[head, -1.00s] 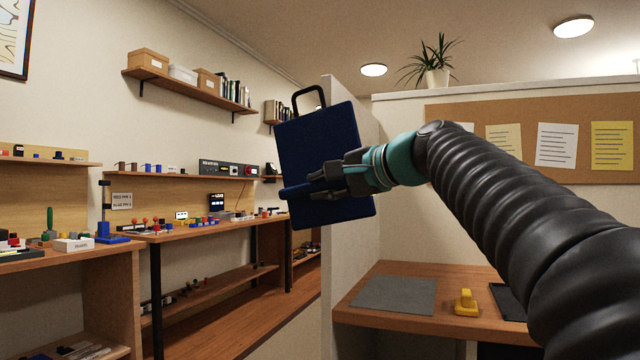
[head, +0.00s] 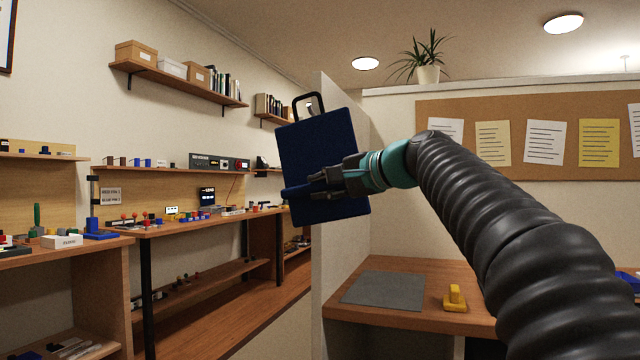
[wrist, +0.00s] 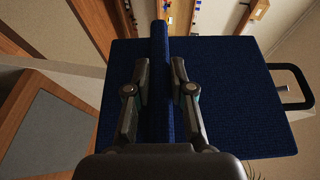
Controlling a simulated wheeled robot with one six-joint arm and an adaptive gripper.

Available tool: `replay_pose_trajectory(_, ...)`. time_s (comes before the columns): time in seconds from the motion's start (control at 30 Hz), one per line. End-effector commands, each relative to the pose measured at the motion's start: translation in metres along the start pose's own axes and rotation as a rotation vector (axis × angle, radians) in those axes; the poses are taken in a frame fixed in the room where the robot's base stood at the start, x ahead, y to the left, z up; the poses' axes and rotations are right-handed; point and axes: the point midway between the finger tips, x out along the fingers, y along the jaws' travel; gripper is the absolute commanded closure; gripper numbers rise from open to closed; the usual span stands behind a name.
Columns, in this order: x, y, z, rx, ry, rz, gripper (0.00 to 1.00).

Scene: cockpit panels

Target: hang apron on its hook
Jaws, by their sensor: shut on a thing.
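The apron is a flat dark blue panel (head: 322,150) with a black loop handle at its top and a raised bar across its front. My gripper (head: 318,185) is shut on that bar and holds the apron up in the air, slightly tilted, in front of the partition edge. In the wrist view the two fingers (wrist: 160,95) stand on either side of the blue bar, and the black loop (wrist: 292,88) sticks out at the right. I cannot make out the hook in either view.
A white partition (head: 338,230) stands just behind the apron. A desk (head: 400,318) with a grey mat (head: 385,290) and a yellow object (head: 454,298) is at the lower right. Workbenches (head: 190,228) with small parts line the left wall. A corkboard (head: 470,165) hangs behind my arm.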

Motion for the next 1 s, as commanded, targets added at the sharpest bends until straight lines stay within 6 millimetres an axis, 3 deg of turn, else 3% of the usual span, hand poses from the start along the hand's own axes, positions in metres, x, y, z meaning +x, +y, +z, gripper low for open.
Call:
replay_pose_trajectory(0.47,0.009,0.0,-0.022,0.0,0.0,-0.002,1.0)
replay_pose_trajectory(1.0,0.017,0.017,-0.033,-0.001,0.001,-0.002,1.0)
